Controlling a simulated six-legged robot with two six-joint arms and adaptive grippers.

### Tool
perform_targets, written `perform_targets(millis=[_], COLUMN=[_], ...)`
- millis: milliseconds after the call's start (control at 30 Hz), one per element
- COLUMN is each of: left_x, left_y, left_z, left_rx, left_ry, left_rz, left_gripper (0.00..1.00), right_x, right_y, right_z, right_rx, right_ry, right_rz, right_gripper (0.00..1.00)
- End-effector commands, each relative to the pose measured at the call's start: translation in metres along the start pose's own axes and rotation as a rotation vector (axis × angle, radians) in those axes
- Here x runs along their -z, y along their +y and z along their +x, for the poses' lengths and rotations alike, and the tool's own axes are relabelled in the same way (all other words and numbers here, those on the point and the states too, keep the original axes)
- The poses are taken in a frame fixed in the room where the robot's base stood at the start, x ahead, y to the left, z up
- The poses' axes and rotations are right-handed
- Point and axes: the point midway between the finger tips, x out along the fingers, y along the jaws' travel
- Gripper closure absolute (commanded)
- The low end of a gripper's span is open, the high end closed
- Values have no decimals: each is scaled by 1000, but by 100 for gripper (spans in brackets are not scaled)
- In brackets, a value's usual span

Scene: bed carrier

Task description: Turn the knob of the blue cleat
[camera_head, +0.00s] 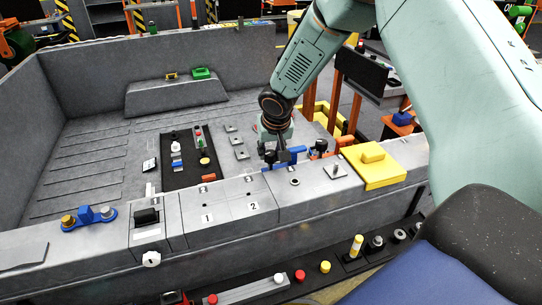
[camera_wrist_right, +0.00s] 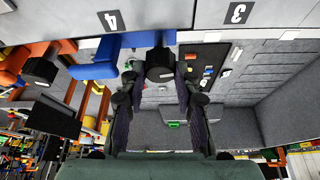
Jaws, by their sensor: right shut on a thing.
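The blue cleat (camera_head: 295,152) is on the inner side of the bed wall, right of the middle in the head view. In the right wrist view, the blue cleat (camera_wrist_right: 110,52) is at upper left, with a black knob (camera_wrist_right: 160,62) at its right end. My right gripper (camera_head: 275,156) reaches down to it from above. In the right wrist view, the fingers of my right gripper (camera_wrist_right: 160,82) stand on both sides of the knob and are shut on it. The knob is mostly hidden by the gripper in the head view. My left gripper is not in view.
An orange cleat (camera_head: 322,147) with a black knob is just right of the blue one. A yellow block (camera_head: 380,171) sits on the wall top further right. A black panel (camera_head: 192,160) with small parts lies on the bed floor. Much of the bed's left floor is free.

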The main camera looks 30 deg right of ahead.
Motion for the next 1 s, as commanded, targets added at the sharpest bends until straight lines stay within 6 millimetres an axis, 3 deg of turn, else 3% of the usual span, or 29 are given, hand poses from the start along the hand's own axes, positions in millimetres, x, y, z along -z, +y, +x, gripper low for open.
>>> perform_targets(millis=[33, 400, 700, 1000], left_x=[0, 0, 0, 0], left_y=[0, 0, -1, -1], left_z=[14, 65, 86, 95], left_rx=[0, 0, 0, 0], left_ry=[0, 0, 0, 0], left_rz=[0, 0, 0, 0], left_gripper=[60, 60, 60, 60], right_x=[-5, -5, -4, -4], right_y=[0, -2, -2, -3], right_z=[7, 8, 6, 4], right_rx=[-13, -110, -172, -204], right_ry=[-5, -5, -8, -10], right_rz=[25, 259, 408, 487], right_gripper=[100, 100, 100, 100])
